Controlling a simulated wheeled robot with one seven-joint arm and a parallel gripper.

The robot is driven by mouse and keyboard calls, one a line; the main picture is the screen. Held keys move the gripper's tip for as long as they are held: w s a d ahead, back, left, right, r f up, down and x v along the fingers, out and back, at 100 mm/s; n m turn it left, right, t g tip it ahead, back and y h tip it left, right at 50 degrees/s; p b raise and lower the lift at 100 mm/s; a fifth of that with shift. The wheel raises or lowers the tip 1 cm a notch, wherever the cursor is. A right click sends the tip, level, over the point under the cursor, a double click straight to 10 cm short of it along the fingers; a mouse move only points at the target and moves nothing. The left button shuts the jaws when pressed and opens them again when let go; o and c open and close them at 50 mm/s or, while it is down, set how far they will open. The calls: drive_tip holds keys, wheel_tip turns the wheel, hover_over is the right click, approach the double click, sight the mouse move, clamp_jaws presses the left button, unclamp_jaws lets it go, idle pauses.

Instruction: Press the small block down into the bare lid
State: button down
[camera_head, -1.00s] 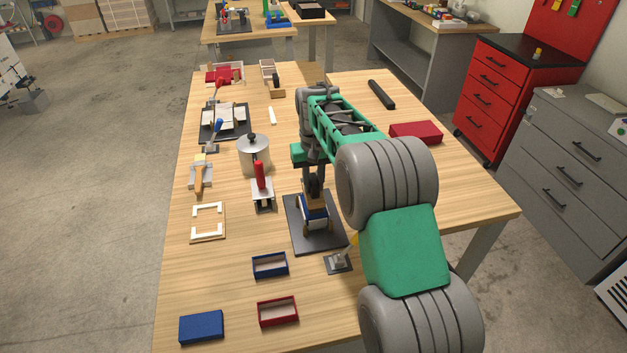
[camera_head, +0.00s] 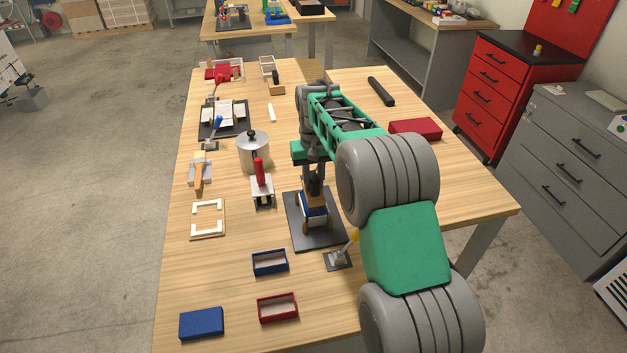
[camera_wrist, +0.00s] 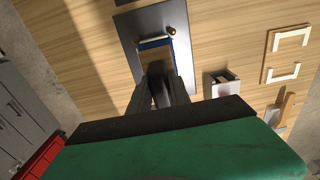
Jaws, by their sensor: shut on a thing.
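My gripper (camera_head: 315,185) is shut on a small tan block (camera_head: 314,195) and points straight down over the box former. The former (camera_head: 328,238) is a dark base plate with wooden posts. A blue lid with a pale side (camera_head: 315,218) sits at its middle, directly under the block. In the wrist view my gripper (camera_wrist: 160,72) reaches to the tan block (camera_wrist: 156,56), with the blue rim (camera_wrist: 156,43) showing just beyond it. The fingers hide much of the block, and I cannot tell how deep it sits in the lid.
A lever with a yellow knob (camera_head: 352,237) stands at the plate's front right. A red-handled clamp (camera_head: 261,188) stands close on the left. Open blue (camera_head: 270,263) and red (camera_head: 277,308) trays and a closed blue box (camera_head: 201,324) lie in front.

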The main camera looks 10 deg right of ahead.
sight(314, 195)
drive_tip(key=shift+f+b, duration=1.15)
drive_tip(key=shift+f, duration=1.1)
idle(0.9)
drive_tip(key=shift+s+f, duration=0.2)
drive_tip(key=shift+f, duration=0.2)
idle(0.9)
drive_tip(key=shift+r, duration=0.1)
drive_tip(key=shift+w+r+p, duration=0.2)
drive_tip(key=shift+r+p, duration=2.3)
drive_tip(key=shift+r, duration=1.45)
drive_tip(key=shift+f, duration=0.1)
